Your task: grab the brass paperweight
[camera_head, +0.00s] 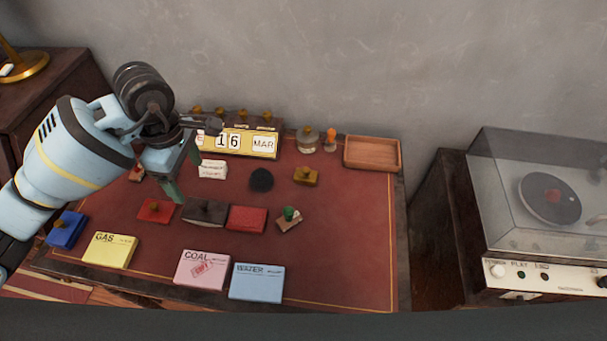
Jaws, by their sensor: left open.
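A small brass-coloured block with a knob on top (305,176), which looks like the brass paperweight, sits on the red desk top, below the wooden tray and right of a black round object. My left gripper (192,158) comes in from the left and hangs above the left part of the desk. It is open and holds nothing. My right gripper is not in view.
The red desk (345,240) holds a calendar block (250,144), a black round object (261,180), a wooden tray (372,153), a glass jar (307,140), stamp pads (247,219) and bill stacks (256,282). A record player (540,215) stands right. The desk's right part is bare.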

